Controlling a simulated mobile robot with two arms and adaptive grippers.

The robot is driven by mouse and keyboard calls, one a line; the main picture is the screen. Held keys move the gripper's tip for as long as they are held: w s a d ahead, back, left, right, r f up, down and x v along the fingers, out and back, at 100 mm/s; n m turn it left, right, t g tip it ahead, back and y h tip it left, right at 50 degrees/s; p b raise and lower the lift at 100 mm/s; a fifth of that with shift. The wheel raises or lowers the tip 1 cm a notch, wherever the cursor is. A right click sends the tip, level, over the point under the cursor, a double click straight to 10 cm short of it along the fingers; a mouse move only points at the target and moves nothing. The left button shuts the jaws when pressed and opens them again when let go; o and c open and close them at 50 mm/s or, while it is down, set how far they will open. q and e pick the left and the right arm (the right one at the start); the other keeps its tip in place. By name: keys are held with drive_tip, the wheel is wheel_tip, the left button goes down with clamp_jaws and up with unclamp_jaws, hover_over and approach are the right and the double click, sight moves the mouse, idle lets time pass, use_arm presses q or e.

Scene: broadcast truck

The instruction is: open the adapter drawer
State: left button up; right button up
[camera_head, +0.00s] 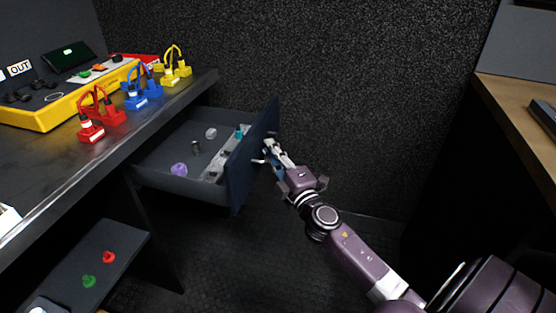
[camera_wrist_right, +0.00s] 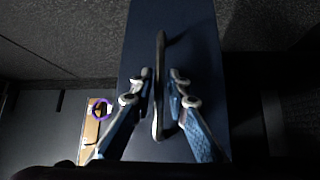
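The adapter drawer (camera_head: 175,187) is pulled out from under the desk, so its inside shows. Its dark blue front (camera_head: 240,175) faces right. My right gripper (camera_head: 268,147) is at the outer side of this front, at the handle. In the right wrist view the handle (camera_wrist_right: 159,50) is a thin upright bar between the two fingers of my right gripper (camera_wrist_right: 160,88). The fingers are drawn close around the bar, though a thin gap seems to show beside it. Inside the drawer lie a purple ring (camera_head: 179,170), small metal pieces and a pale strip. My left gripper is out of view.
The desk (camera_head: 90,155) holds a yellow panel (camera_head: 60,110) and red, blue and yellow plugs with cables. A lower shelf (camera_head: 85,265) holds a red and a green piece. A wooden counter (camera_head: 520,115) stands at the right. The floor beyond the drawer front looks clear.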

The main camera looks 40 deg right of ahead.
drive_tip(key=s+a+f, duration=0.1)
drive_tip(key=s, duration=1)
drive_tip(key=shift+s+a+f, duration=0.2)
drive_tip(key=shift+a+f, duration=0.05)
